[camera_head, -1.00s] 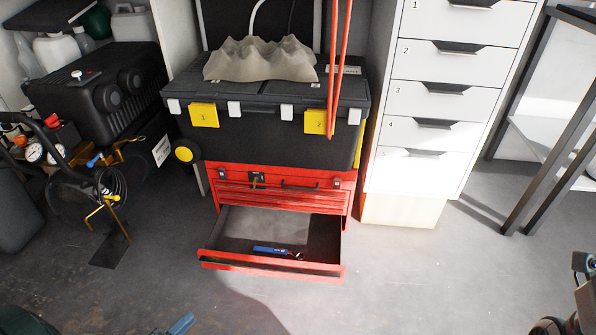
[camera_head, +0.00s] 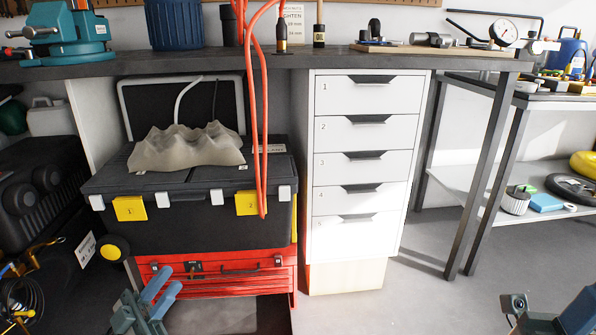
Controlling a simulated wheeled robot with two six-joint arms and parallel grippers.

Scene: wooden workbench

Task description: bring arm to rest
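My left gripper (camera_head: 174,277) is at the lower left, in front of the red tool chest (camera_head: 229,286). Its two blue-grey fingers point up and are apart, with nothing seen between them. My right arm shows at the lower right edge. My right gripper (camera_head: 540,321) is partly cut off there, and its finger gap cannot be made out. The chest's lower open drawer is mostly below the picture, so its contents are out of view.
A black toolbox (camera_head: 205,220) with yellow latches sits on the red chest, under the workbench (camera_head: 260,62). A white drawer cabinet (camera_head: 362,200) stands right of it. A side table with a lower shelf (camera_head: 470,180) is farther right. Grey floor (camera_head: 420,290) is free before the cabinet.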

